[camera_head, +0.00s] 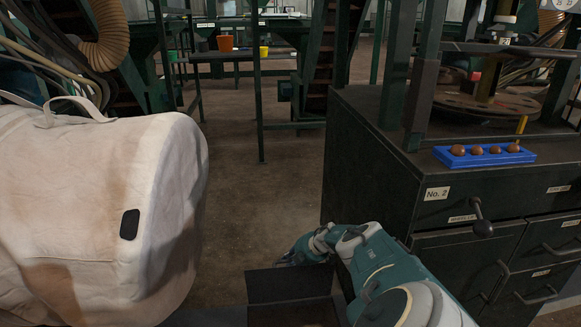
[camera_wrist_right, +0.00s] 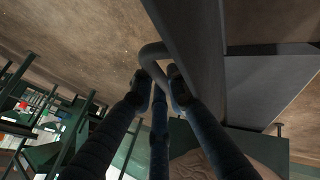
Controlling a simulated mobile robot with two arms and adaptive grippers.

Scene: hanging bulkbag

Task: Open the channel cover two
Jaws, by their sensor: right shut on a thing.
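A dark panel (camera_head: 290,285), which looks like a channel cover, stands at the bottom middle of the head view. It appears tilted up at the far side of a dark box-like opening (camera_head: 292,315). My right gripper (camera_head: 291,259) is at the panel's upper edge. In the right wrist view my right gripper (camera_wrist_right: 160,80) is shut on a grey bent handle (camera_wrist_right: 152,54), which joins a long dark panel (camera_wrist_right: 192,45). The fingers partly hide the handle. My left gripper is not in view.
A large pale bulk bag (camera_head: 90,200) hangs at the left. A dark cabinet (camera_head: 375,150) marked No. 2 stands at the right, with a blue tray (camera_head: 440,153) of brown round things on top. Bare floor (camera_head: 255,190) lies between them.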

